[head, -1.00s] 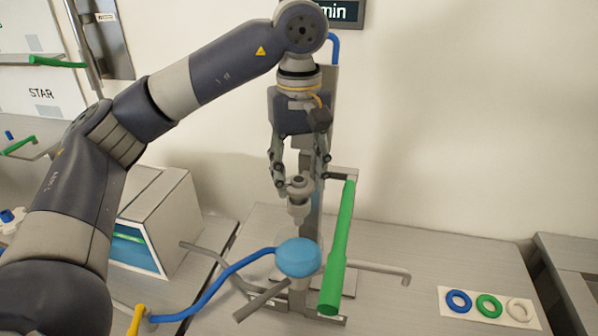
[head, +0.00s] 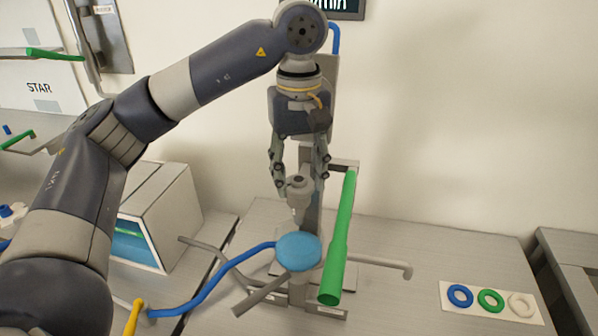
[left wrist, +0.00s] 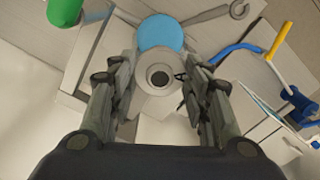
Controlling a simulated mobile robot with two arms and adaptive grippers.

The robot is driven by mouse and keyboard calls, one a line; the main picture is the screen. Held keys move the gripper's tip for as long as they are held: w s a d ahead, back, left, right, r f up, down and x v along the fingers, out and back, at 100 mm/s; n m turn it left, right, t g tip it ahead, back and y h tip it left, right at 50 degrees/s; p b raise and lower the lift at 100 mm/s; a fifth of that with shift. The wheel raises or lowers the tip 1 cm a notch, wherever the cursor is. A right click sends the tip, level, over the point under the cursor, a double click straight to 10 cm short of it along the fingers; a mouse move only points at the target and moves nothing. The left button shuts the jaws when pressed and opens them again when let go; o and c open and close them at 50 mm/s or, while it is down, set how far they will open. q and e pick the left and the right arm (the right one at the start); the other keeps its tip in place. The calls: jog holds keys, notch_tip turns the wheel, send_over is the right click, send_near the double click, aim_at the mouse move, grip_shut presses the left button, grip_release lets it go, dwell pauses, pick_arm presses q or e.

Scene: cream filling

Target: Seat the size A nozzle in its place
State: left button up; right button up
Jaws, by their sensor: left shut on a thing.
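My left gripper (head: 299,178) points straight down beside the grey post of the filling stand. It is shut on the grey nozzle (head: 299,190), which hangs upright with its narrow tip down. The tip is just above or at the back edge of the blue round part (head: 298,252) of the stand; I cannot tell whether they touch. In the left wrist view the nozzle (left wrist: 159,77) shows its round dark opening between the fingers (left wrist: 158,88), with the blue part (left wrist: 160,33) beyond it. My right gripper is not in view.
A green-handled lever (head: 339,240) stands right of the blue part. A blue hose (head: 215,284) runs left from it. A card with blue, green and white rings (head: 490,300) lies at the right. A grey box (head: 158,215) stands at the left.

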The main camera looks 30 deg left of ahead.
pick_arm(q)
jog(key=shift+f, duration=0.15)
jog(key=o, duration=1.3)
notch_tip(320, 180, up, 7)
jog(key=p, duration=0.6)
jog(key=shift+p, duration=0.4)
jog(key=shift+f, duration=0.1)
